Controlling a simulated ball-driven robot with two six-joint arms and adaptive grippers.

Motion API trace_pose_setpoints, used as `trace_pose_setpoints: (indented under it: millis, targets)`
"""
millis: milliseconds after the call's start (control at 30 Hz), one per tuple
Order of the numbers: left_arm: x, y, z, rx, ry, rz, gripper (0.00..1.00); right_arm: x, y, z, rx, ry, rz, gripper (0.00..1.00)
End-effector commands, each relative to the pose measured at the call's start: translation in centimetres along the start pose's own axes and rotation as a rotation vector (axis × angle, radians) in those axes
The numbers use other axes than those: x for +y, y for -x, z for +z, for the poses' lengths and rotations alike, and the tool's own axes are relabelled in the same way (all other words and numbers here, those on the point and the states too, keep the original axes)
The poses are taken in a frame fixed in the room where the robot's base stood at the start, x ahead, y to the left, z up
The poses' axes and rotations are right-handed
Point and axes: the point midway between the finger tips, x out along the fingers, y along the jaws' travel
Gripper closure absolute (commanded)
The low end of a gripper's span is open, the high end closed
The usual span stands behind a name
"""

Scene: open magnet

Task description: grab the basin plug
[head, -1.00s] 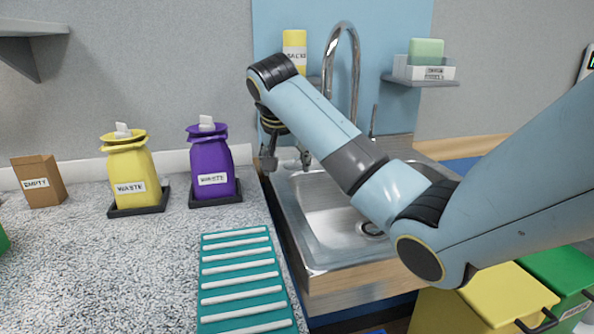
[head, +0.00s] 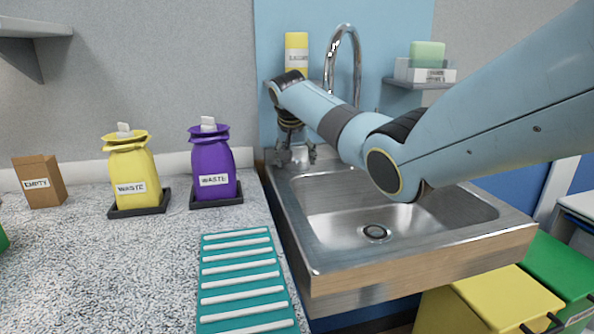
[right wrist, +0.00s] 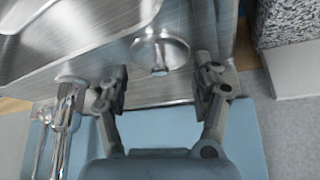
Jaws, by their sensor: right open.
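A round, shiny metal disc (right wrist: 160,48) with a small knob-like part lies on the sink's rim in the right wrist view; it looks like the basin plug. In the head view I cannot make it out behind my right gripper (head: 297,158). In the right wrist view my right gripper (right wrist: 160,82) is open. Its two fingers stand apart with nothing between the pads, and the disc shows between and just beyond the fingertips. Whether they touch the rim is unclear. The sink (head: 320,262) has a dark round drain (head: 376,232) in its basin. My left gripper is not in view.
The curved tap (head: 356,70) stands behind the gripper, and its metal body (right wrist: 66,115) shows left of the fingers. A purple waste bag (head: 212,160) and teal ribbed mat (head: 208,290) sit left of the sink.

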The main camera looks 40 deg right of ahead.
Motion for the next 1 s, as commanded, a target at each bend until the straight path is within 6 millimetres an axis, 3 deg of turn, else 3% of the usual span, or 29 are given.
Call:
trace_pose_setpoints:
  millis: [300,733,1000]
  targets:
    - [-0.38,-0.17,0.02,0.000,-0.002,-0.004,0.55,-0.02,-0.75,0.04,0.000,0.001,-0.001,0.34]
    - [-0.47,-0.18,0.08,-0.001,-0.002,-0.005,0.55,0.03,-0.78,0.10,-0.001,0.001,0.001,0.90]
    - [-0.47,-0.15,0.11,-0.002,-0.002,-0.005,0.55,0.07,-0.79,0.11,-0.002,0.001,0.002,0.90]
